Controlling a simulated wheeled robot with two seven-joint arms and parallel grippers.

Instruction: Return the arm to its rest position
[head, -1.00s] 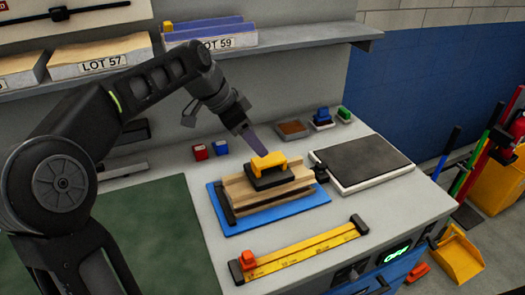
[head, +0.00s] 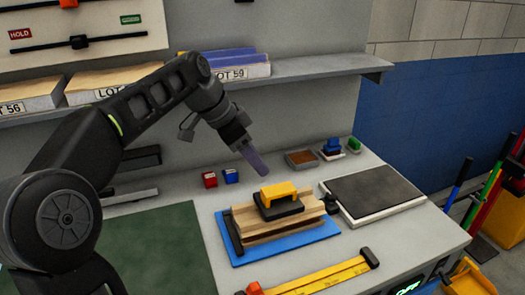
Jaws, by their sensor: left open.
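My left arm comes in from the left, and its gripper (head: 254,163) hangs over the workbench, open and empty. Its fingers appear close together from this angle. Just below and to the right of the fingertips is a black block with a yellow handle (head: 279,190), resting on a layered sandwich panel (head: 284,220). The panel lies on a blue mat (head: 238,260) against a dark stop. My gripper looks apart from the handle. My right gripper is not in view.
A dark-topped plate (head: 375,192) lies right of the panel. Red (head: 210,180) and blue (head: 231,176) small blocks sit behind. A yellow ruler (head: 322,278) is in front, a green mat (head: 150,250) at left. A shelf (head: 330,66) with labelled lot bins runs above.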

